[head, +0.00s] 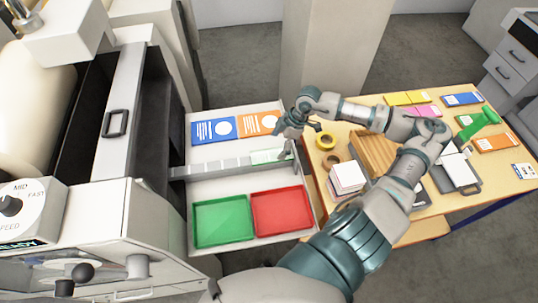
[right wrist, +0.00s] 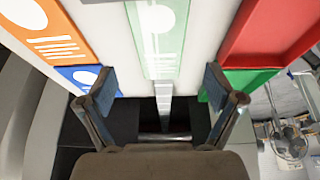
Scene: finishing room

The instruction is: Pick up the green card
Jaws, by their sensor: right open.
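The pale green card (head: 268,156) lies at the end of a grey strip on the white machine table, between the blue and orange cards and the trays. In the right wrist view the green card (right wrist: 161,38), with a white circle and lines, lies ahead, centred between my fingers. My left gripper is not in view.
A blue card (head: 214,130) and an orange card (head: 257,124) lie behind the strip. A green tray (head: 222,221) and a red tray (head: 282,210) sit in front. A wooden table (head: 408,224) at right holds tape, paper and coloured packs. The machine stands at left.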

